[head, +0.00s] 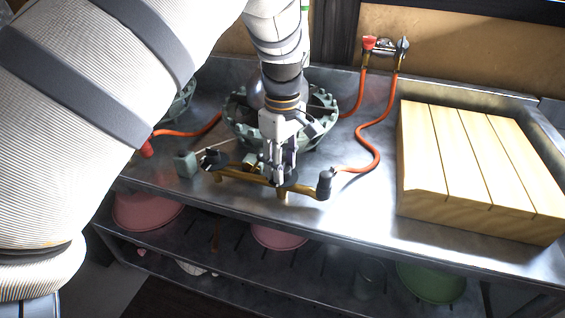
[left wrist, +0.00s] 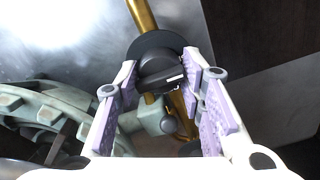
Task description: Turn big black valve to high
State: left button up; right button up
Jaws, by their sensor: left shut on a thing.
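The black valve (left wrist: 160,68) has a round dark disc and a raised grip with a short white mark that points right in the left wrist view. It sits on a brass pipe (left wrist: 141,14). My left gripper (left wrist: 165,88) is closed around the valve's grip, one lilac-padded finger on each side. In the head view my left gripper (head: 281,172) comes down from above onto the middle of the brass pipe (head: 240,177), and its fingers hide part of the valve (head: 291,178). I see no high or low label. My right gripper is not in view.
A green cast burner ring (head: 237,124) stands just behind the pipe. A smaller dark knob (head: 325,182) is at the pipe's right end. Orange hoses (head: 372,140) run to a red-handled regulator (head: 384,46). A slatted wooden block (head: 470,165) fills the right. Bowls sit on the lower shelf.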

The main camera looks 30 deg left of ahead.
aim_at(282, 164)
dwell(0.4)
pick_arm(q)
jog(key=o, duration=0.8)
jog(key=shift+o, duration=0.2)
notch_tip(282, 164, up, 12)
